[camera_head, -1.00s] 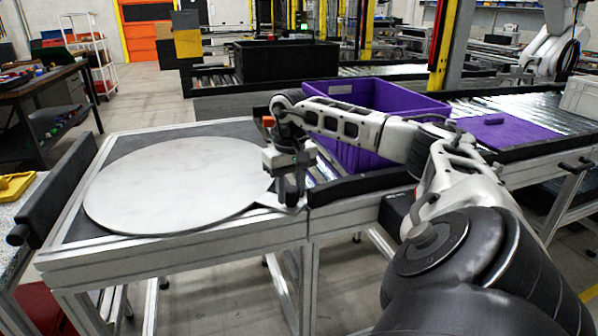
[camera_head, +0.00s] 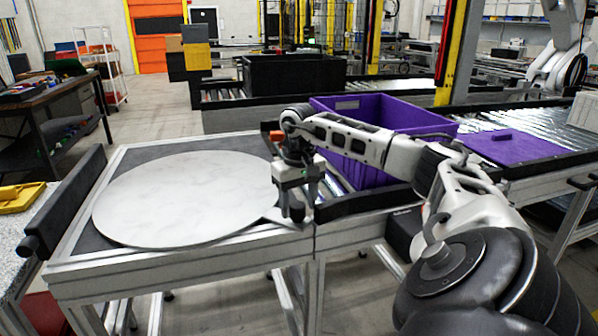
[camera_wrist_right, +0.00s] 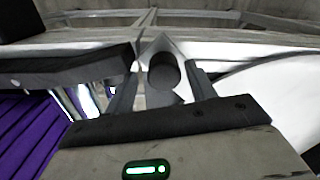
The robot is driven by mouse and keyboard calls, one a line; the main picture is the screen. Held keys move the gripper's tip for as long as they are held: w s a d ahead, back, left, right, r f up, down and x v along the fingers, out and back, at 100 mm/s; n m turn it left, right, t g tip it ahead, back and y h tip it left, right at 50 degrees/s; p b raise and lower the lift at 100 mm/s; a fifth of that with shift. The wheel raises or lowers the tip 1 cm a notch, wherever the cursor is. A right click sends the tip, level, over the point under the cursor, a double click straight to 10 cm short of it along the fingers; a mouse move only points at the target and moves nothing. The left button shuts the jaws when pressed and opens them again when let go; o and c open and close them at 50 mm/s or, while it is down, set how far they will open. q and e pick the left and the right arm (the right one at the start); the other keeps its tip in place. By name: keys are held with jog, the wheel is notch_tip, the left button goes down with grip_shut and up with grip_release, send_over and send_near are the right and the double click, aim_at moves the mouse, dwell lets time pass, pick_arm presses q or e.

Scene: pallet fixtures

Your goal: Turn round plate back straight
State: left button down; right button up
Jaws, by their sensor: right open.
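The round plate (camera_head: 180,200) is a large pale marbled disc. It lies flat on the dark-topped table at left in the head view, with a pointed tab on its right side. A dark upright knob (camera_wrist_right: 163,72) stands on this tab in the right wrist view. My right gripper (camera_head: 290,208) is over the tab, pointing down. In the right wrist view its two fingers are apart, one on each side of the knob, with gaps beside it. Part of the plate (camera_wrist_right: 275,95) shows white at right there. My left gripper is not in view.
A purple crate (camera_head: 375,150) stands behind my right forearm, with a flat purple piece (camera_head: 515,146) to its right. A black padded bar (camera_head: 362,201) runs right of the plate's table; another (camera_head: 65,200) is at left. A black crate (camera_head: 290,75) is farther back.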

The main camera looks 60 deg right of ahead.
pick_arm(q)
jog(key=p, duration=0.2)
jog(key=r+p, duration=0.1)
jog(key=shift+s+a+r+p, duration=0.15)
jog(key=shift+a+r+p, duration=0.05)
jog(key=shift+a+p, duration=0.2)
pick_arm(e)
notch_tip(320, 180, up, 16)
jog(key=shift+f, duration=0.15)
